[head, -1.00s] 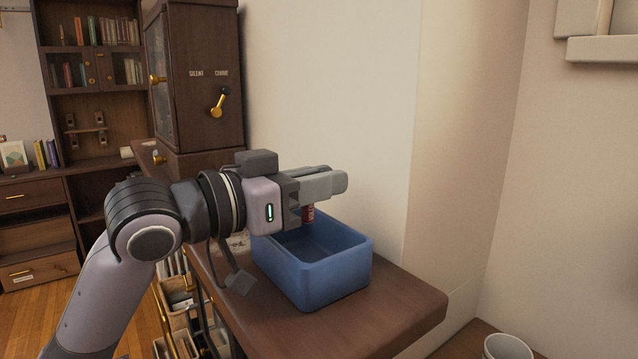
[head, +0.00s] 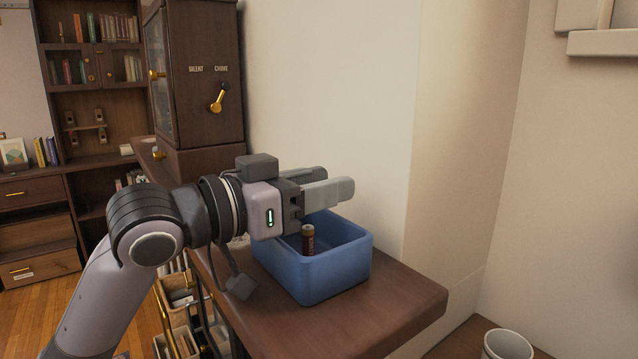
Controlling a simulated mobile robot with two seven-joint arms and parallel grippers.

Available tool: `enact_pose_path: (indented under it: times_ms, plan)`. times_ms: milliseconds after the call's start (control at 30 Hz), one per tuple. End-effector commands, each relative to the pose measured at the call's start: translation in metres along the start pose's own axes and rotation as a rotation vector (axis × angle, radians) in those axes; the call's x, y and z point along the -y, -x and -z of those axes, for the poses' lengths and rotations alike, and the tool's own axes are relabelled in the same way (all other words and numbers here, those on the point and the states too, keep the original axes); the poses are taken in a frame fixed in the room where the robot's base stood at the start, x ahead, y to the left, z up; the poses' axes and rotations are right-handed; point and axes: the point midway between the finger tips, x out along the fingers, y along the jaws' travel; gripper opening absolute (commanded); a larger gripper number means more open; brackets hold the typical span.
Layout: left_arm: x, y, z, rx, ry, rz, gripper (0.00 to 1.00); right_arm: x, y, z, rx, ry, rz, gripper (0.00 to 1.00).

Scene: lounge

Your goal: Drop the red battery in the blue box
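The blue box (head: 328,276) is an open bin on the brown wooden shelf top. The red battery (head: 308,241) is upright inside the box's outline, below my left gripper and apart from its fingers. Whether it touches the box floor I cannot tell. My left gripper (head: 335,188) is above the box, pointing right, with its two fingers apart and nothing between them. My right gripper is not in view.
A tall dark wood clock cabinet (head: 198,84) stands behind my arm. The wall is close behind the box. The shelf top (head: 395,305) is clear to the right of the box. A white cup (head: 507,345) is at the lower right.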

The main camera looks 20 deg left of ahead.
Motion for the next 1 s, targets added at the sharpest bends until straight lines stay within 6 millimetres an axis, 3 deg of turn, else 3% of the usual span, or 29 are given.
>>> enact_pose_path:
  times_ms: [167,300,700,1000]
  plan:
    - [0.0,0.0,0.003,-0.001,0.0,0.0,0.44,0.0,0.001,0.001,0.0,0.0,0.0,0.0]
    - [0.0,0.001,0.017,-0.004,-0.001,0.0,0.44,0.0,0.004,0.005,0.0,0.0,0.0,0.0]
    - [0.001,0.085,0.01,0.0,-0.003,0.005,0.44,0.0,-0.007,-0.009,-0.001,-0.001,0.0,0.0]
    - [0.001,0.116,0.011,0.0,0.001,0.003,0.44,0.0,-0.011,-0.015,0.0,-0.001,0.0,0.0]
